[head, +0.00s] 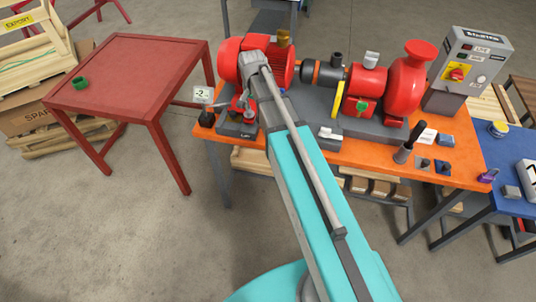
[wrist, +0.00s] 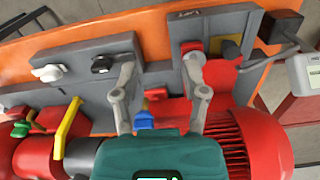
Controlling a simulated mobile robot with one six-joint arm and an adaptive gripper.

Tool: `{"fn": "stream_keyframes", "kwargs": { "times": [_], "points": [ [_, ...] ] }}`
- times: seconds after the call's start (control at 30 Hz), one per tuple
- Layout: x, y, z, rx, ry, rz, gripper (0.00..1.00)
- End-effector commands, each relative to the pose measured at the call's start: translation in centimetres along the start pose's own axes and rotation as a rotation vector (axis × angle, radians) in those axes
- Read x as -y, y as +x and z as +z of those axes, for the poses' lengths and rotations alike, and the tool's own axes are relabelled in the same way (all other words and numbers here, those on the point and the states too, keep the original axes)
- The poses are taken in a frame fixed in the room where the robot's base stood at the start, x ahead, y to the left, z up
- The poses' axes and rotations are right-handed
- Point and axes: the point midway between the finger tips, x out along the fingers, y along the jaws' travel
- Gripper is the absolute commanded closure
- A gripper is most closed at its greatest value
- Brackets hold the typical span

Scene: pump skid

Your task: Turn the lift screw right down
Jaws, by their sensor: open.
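A grey block marked with a lift label (wrist: 212,22) is at the upper right of the wrist view and at the left end of the orange bench in the head view (head: 236,128). A red screw head or knob (wrist: 193,46) sits beside the label; I take it for the lift screw. My gripper (wrist: 160,68) is open, its two grey fingers apart. The right finger's tip is close to the red part; I cannot tell whether they touch. A small blue knob (wrist: 143,121) shows between the fingers.
The red motor (head: 265,60) is close to my gripper. A gauge display (head: 202,94) reads about -2; its housing shows in the wrist view (wrist: 304,72). A yellow guard (head: 338,98) and red pump (head: 408,82) stand to the right. A red table (head: 130,75) is mostly clear.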

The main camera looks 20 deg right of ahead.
Motion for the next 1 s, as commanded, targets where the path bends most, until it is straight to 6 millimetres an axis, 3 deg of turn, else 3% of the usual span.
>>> {"fn": "stream_keyframes", "kwargs": {
  "times": [1.0],
  "points": [
    [-8.4,4.5,11.1,0.000,-0.537,0.001,0.43]
  ]
}}
